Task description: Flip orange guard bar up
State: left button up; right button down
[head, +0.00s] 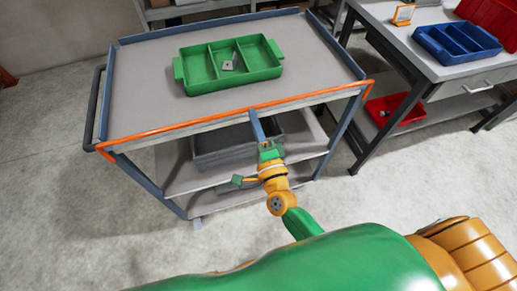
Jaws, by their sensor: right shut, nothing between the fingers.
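The orange guard bar (190,128) runs along the front edge of the grey cart's top (150,90), from the left front corner to the right front corner. It lies close to the level of the top, with short bent ends at both corners. My right gripper (254,117) is shut and empty. Its fingertips are at the bar near the middle of the front edge, slightly right of centre. I cannot tell whether they touch the bar or are just in front of it or under it. My left gripper is out of view.
A green divided tray (185,88) with a small grey part (230,62) stands on the cart. A dark grey bin (205,158) sits on a shelf below. A workbench (400,50) at the right holds a blue divided tray (445,55). Floor is clear at left.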

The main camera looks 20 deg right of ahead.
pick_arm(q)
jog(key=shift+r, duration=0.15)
pick_arm(e)
jog(key=shift+w+r, duration=0.35)
jog(key=shift+r, duration=0.2)
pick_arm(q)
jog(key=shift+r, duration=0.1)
